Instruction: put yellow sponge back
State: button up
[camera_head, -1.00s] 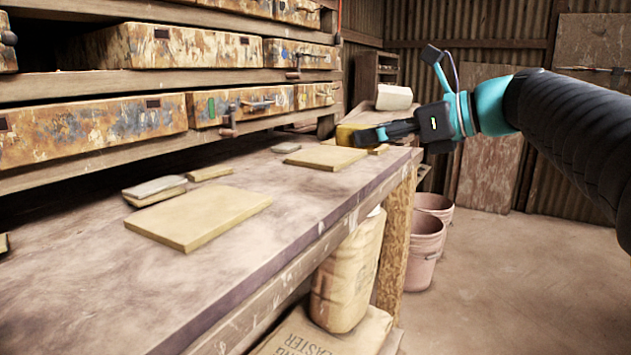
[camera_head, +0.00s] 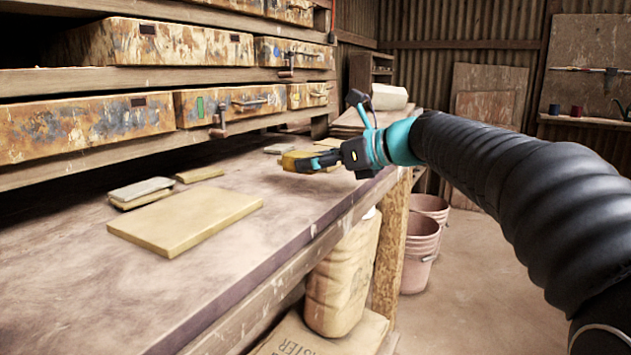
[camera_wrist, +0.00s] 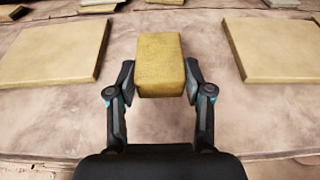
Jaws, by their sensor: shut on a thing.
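The yellow sponge (camera_head: 302,160) is a small block held at the end of my gripper (camera_head: 322,161), over the workbench (camera_head: 230,273) in the head view. In the wrist view the sponge (camera_wrist: 160,64) sits between the two fingers of my gripper (camera_wrist: 160,82), which press on its left and right sides. The bench top shows around it, with one flat tan board on either side. Whether the sponge's underside touches the bench is hard to tell.
A large flat tan board (camera_head: 186,219) lies on the near bench, with a grey-topped block (camera_head: 141,190) and a thin piece (camera_head: 200,174) behind it. Drawers with handles (camera_head: 150,45) line the rack on the left. Pink buckets (camera_head: 420,248) stand on the floor beyond the bench.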

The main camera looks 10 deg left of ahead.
aim_at(315, 193)
jog(key=shift+f+b, duration=0.4)
jog(key=shift+f, duration=1.5)
jog(key=shift+f, duration=0.2)
jog(key=o, duration=1.1)
jog(key=shift+r, duration=0.15)
jog(key=shift+d+r, duration=0.15)
jog(key=shift+d, duration=0.15)
jog(key=v, duration=1.1)
jog(key=shift+s+d, duration=0.15)
jog(key=shift+d, duration=0.1)
